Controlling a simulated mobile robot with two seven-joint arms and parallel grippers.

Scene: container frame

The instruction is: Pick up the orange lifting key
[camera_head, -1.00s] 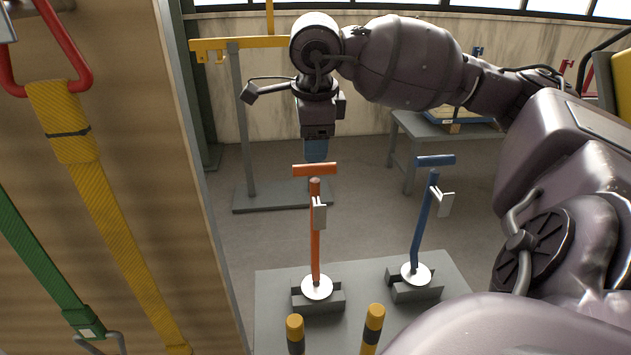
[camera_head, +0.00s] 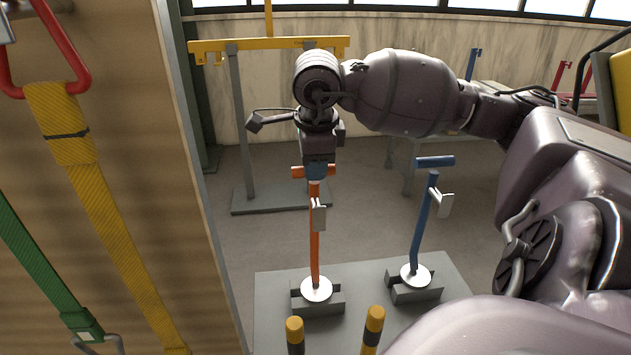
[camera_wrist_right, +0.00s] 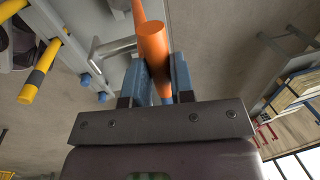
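The orange lifting key (camera_head: 315,245) stands upright in a dark holder, with a T-shaped top bar, a silver tag and a white disc at its foot. My right gripper (camera_head: 317,172) points straight down at the top bar, hiding the bar's middle. In the right wrist view, the orange bar (camera_wrist_right: 154,45) lies between the two blue fingers (camera_wrist_right: 160,82). The fingers look open around it; firm contact on both sides cannot be seen. My left gripper is not in view.
A blue lifting key (camera_head: 424,225) stands in its own holder to the right on the same grey platform (camera_head: 365,290). Two yellow-and-black posts (camera_head: 372,325) rise in front. A wooden panel with straps (camera_head: 130,200) fills the left side.

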